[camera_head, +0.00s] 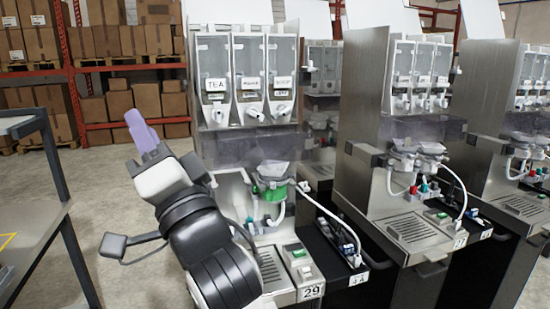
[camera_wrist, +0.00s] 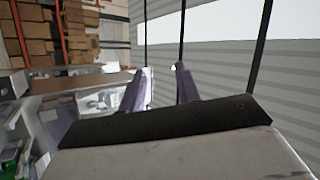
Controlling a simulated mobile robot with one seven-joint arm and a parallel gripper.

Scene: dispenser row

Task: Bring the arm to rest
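My gripper (camera_head: 140,126) is raised in the head view, in front of and to the left of the nearest dispenser machine (camera_head: 212,155). Its pale purple fingers point up and slightly left. In the wrist view my gripper (camera_wrist: 160,70) has its two fingers clearly apart, with only background between them. It holds nothing and touches nothing that I can see. My arm's dark links hide part of the nearest machine's lower left side.
More dispenser machines (camera_head: 363,90) stand in a row to the right. The nearest has canisters (camera_head: 249,75), a green-collared funnel (camera_head: 275,191) and a drip grate (camera_head: 268,268). A metal table (camera_head: 42,225) stands at left. Shelves of cardboard boxes (camera_head: 130,42) are behind, past open floor.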

